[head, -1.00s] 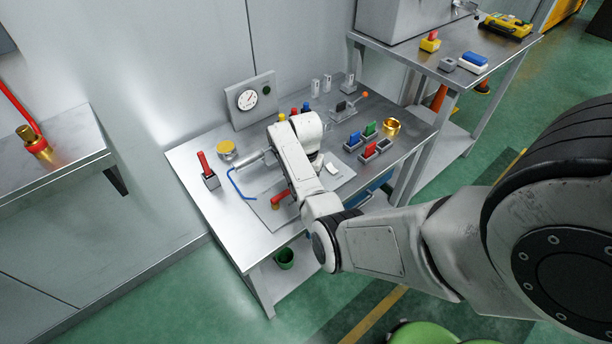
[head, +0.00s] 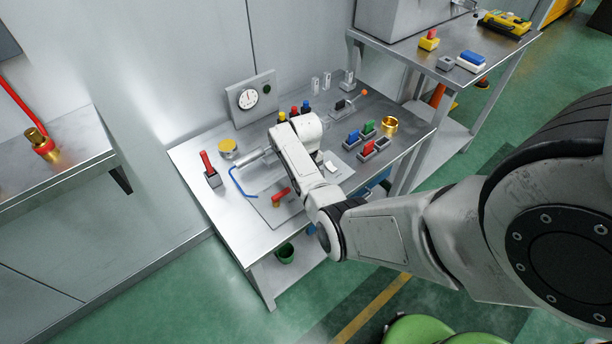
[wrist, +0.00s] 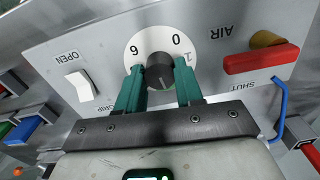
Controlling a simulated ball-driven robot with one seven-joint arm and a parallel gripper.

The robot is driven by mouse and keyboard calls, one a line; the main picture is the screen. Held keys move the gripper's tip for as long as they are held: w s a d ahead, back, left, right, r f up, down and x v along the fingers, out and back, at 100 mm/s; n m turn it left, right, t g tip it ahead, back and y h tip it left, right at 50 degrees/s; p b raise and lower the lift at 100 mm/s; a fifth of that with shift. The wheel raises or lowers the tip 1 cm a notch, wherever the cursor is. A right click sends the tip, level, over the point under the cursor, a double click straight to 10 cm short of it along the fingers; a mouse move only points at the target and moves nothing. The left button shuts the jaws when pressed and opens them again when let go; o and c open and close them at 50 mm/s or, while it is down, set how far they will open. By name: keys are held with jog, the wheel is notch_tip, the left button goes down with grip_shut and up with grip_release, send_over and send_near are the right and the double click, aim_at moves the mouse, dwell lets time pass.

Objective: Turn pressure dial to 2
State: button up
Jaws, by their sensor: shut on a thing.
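The pressure dial shows in the wrist view as a dark round knob (wrist: 160,72) on a white numbered face (wrist: 150,42). A 0, a 1 and what looks like a 6 or 9 are visible, with the rest of the face hidden by my fingers. My gripper (wrist: 160,82) has its teal fingers on both sides of the knob and is shut on it. In the head view, my arm and hand hide the dial. A round white gauge (head: 248,98) stands on a grey panel behind the bench.
On the dial's panel are a white switch (wrist: 79,86) marked OPEN and a red lever (wrist: 262,62) by the word AIR. A blue hose (wrist: 279,105) runs close on the right.

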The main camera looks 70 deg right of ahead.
jog(key=n, duration=0.3)
jog(key=shift+r+n+p, duration=0.1)
jog(key=shift+n+p, duration=0.2)
jog(key=shift+n, duration=1.9)
jog(key=o, duration=1)
notch_tip(320, 180, up, 11)
jog(key=shift+f, duration=0.15)
